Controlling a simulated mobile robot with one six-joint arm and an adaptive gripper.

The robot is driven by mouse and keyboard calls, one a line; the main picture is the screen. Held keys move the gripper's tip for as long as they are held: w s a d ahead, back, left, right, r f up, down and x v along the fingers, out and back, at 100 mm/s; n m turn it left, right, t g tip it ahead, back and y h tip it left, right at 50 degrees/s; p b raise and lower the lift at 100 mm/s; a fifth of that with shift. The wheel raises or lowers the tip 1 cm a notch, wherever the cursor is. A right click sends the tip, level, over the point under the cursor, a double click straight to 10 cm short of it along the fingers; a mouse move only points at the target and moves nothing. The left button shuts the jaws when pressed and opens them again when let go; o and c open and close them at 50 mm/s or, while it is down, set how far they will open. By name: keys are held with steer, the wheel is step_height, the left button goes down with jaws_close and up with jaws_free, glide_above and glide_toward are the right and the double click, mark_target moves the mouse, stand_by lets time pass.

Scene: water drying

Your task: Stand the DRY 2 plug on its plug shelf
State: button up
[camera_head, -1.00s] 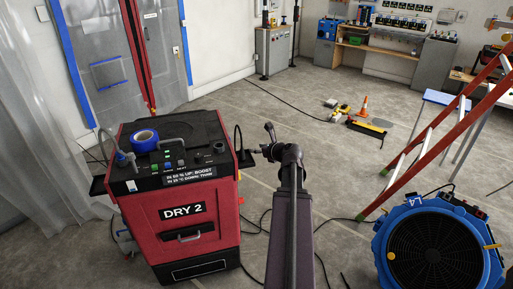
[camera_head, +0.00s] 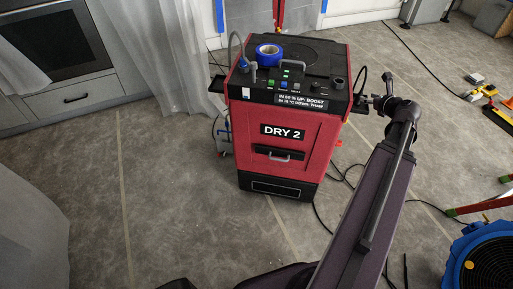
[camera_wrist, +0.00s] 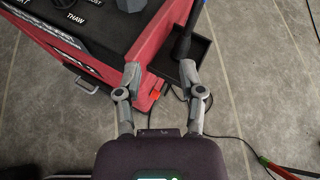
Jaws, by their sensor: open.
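The red and black DRY 2 machine (camera_head: 285,150) stands on the floor in the head view, its right side toward my gripper (camera_head: 374,102). It fills the upper left of the wrist view (camera_wrist: 120,45). A black plug shelf (camera_wrist: 200,53) sticks out from that side. A dark upright piece (camera_wrist: 182,40), which looks like the plug with its cord, stands on the shelf by my right finger. Its base is partly hidden by the finger. My gripper (camera_wrist: 160,70) is open, its fingers apart at the shelf, and nothing is clearly held between them.
A blue tape roll (camera_head: 268,54) lies on the machine's top. A blue fan (camera_head: 480,258) and a red ladder foot (camera_head: 470,207) are at the right. Cables (camera_head: 345,178) lie on the floor. The floor left of the machine is open; an oven (camera_head: 50,45) stands beyond.

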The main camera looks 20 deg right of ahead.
mark_target(328, 105)
steer(key=w+a+f+n+g+y, duration=0.25)
steer(key=a+n, duration=0.55)
steer(key=a, duration=0.4)
steer(key=w+a+f+n+g+y, duration=0.2)
steer(key=w+a+f+n+g, duration=0.15)
steer(key=a+n, duration=0.65)
steer(key=s+a+f+n+g+h, duration=0.1)
steer(key=s+a+f+n+g, duration=0.1)
steer(key=a+n, duration=0.6)
steer(key=s+a+f+n+g+h, duration=0.2)
steer(key=s+a+n+g, duration=0.3)
steer(key=a+n, duration=0.4)
steer(key=s+a, duration=0.1)
steer(key=a, duration=0.5)
steer(key=shift+s+f, duration=0.2)
steer(key=shift+f, duration=0.1)
steer(key=shift+s+h, duration=0.1)
steer(key=shift+h, duration=0.15)
